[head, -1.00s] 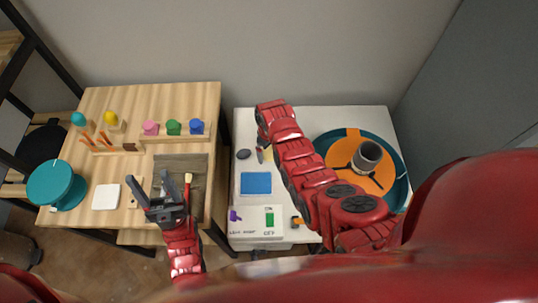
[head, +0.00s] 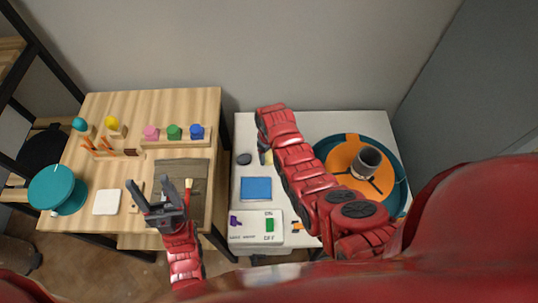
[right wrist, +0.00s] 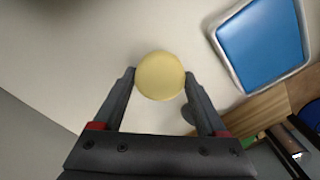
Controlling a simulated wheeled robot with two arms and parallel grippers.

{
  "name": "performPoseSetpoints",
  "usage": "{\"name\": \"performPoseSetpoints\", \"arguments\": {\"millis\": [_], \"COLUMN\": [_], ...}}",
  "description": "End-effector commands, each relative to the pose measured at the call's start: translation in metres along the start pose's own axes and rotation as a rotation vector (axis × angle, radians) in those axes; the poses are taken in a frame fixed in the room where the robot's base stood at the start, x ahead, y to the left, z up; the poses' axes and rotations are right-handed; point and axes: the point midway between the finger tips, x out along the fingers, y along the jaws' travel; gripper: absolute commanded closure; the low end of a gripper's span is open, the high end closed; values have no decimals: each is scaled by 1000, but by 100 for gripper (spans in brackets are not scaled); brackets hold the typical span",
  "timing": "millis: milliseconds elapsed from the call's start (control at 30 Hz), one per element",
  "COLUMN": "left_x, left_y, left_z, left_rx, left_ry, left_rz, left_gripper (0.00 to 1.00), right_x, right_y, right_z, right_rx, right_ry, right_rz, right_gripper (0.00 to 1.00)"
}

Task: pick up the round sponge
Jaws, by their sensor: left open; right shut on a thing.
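The round sponge is a pale yellow disc (right wrist: 160,76) between the fingers of my right gripper (right wrist: 160,80) in the right wrist view. The right gripper is shut on it, with a finger at each side. In the head view only a small yellow part of the sponge (head: 268,158) shows beside my right arm, which hides most of that gripper. How high the sponge is above the white table (head: 300,120) is hard to tell. My left gripper (head: 160,188) is open and empty, over the front of the wooden table (head: 185,104).
On the white table are a blue pad (head: 256,188), a dark round thing (head: 244,158), a switch panel (head: 254,239) and a teal basin (head: 398,172) with an orange disc and a grey cup (head: 365,162).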

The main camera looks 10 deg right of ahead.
Motion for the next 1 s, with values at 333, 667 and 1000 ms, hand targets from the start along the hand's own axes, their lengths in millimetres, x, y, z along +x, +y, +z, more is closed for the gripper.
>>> {"name": "performPoseSetpoints", "arguments": {"millis": [333, 667, 1000], "left_x": [43, 73, 90], "left_y": [-2, -4, -4], "left_z": [-7, -12, -15], "left_rx": [0, 0, 0], "left_ry": [0, 0, 0], "left_rz": [0, 0, 0], "left_gripper": [38, 38, 38], "right_x": [-35, -39, -41], "right_y": [-14, -40, -65], "right_z": [25, 77, 124], "right_rx": [0, 0, 0], "right_ry": [-4, -1, -2], "right_rz": [-3, 0, -1], "right_gripper": [77, 77, 77]}}
